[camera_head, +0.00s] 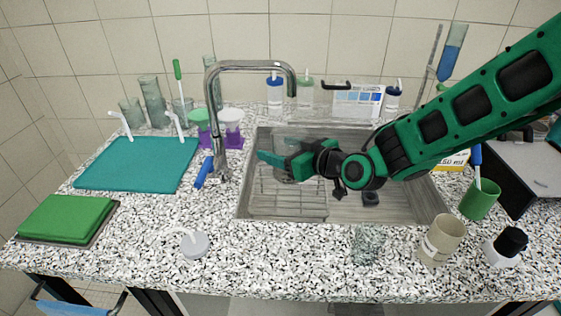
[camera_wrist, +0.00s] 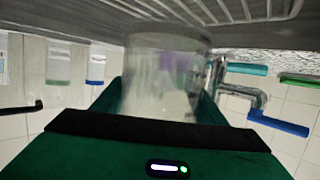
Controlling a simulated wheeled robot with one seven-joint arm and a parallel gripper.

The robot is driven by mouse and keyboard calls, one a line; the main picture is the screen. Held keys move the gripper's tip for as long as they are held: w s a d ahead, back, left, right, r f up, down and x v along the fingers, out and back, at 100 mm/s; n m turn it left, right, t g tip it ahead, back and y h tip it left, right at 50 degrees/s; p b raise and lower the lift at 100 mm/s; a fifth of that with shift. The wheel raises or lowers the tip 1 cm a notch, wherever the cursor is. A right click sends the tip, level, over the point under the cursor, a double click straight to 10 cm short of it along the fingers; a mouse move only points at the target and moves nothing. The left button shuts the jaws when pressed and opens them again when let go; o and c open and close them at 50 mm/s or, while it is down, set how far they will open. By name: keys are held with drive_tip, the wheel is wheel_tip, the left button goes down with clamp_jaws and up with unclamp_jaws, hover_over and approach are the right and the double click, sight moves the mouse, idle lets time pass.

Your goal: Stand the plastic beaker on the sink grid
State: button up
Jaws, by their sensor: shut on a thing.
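My gripper (camera_head: 275,162) is over the left half of the sink (camera_head: 425,208), its fingers pointing left. The grid (camera_head: 285,204) lies in the left part of the sink. The beaker looks roughly upright; I cannot tell whether it touches the grid.
The tap (camera_head: 217,120) rises at the sink's back left, its spout reaching over the basin. A clear glass (camera_head: 367,244), a beige beaker (camera_head: 441,240) and a green cup (camera_head: 480,200) stand in front and right. Bottles (camera_head: 275,95) line the back.

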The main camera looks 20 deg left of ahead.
drive_tip(key=shift+f, duration=2.05)
drive_tip(key=o, duration=1.1)
drive_tip(key=v, duration=1.2)
drive_tip(key=shift+w+d+r, duration=0.1)
drive_tip(key=shift+w, duration=0.05)
